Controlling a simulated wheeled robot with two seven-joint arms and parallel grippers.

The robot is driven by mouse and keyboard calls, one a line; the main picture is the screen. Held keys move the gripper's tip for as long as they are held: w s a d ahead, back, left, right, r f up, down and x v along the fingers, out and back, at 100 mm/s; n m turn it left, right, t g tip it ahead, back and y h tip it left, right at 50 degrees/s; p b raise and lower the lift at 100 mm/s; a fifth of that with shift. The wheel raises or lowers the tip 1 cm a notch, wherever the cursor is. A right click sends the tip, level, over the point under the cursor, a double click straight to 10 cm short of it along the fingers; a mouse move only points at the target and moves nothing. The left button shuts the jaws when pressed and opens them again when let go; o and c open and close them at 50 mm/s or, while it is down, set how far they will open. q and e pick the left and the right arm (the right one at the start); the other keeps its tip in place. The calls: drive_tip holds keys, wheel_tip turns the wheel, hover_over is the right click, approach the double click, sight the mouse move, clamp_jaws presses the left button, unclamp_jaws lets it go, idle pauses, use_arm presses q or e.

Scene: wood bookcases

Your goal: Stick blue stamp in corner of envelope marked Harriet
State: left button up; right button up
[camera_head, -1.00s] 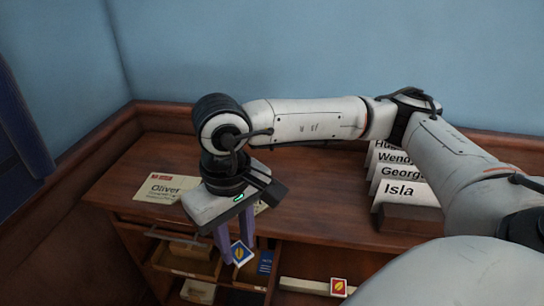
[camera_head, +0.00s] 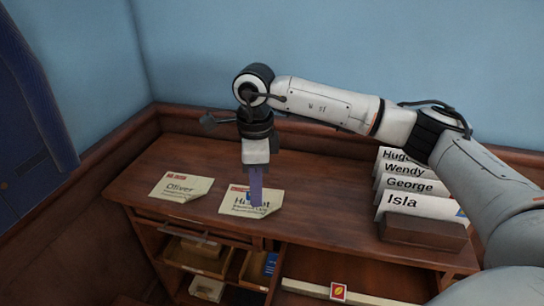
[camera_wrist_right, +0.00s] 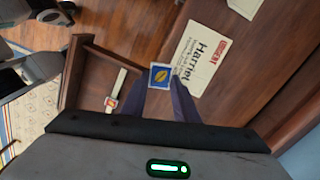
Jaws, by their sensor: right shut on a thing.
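The envelope marked Harriet (camera_head: 266,209) lies on the desk, its name partly covered by my right gripper's fingers in the head view. It also shows in the right wrist view (camera_wrist_right: 207,62), with its name and a red URGENT mark. My right gripper (camera_head: 256,203) points down over this envelope, shut on the blue stamp (camera_wrist_right: 160,75), which has a yellow leaf. In the wrist view the stamp overlaps the envelope's edge beside a corner; I cannot tell whether it touches. In the head view the stamp is mostly hidden by the fingers.
The Oliver envelope (camera_head: 180,188) lies to the left. A wooden holder (camera_head: 424,233) with several name cards stands at the right. Below the desk edge are an open drawer (camera_head: 198,257), a blue booklet (camera_head: 270,264) and a red stamp (camera_head: 338,291). A wall closes the back.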

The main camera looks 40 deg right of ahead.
drive_tip(key=w+d+m, duration=0.4)
drive_tip(key=m, duration=0.7)
drive_tip(key=m+p, duration=0.2)
drive_tip(key=m, duration=0.8)
hover_over(272, 198)
wheel_tip(272, 198, down, 7)
drive_tip(key=b, duration=0.6)
drive_tip(key=shift+f+b, duration=0.1)
drive_tip(key=shift+b, duration=0.2)
drive_tip(key=shift+f+b, duration=0.3)
drive_tip(key=shift+f, duration=0.4)
drive_tip(key=shift+a+f, duration=0.1)
drive_tip(key=shift+f, duration=0.3)
drive_tip(key=o, duration=1.5)
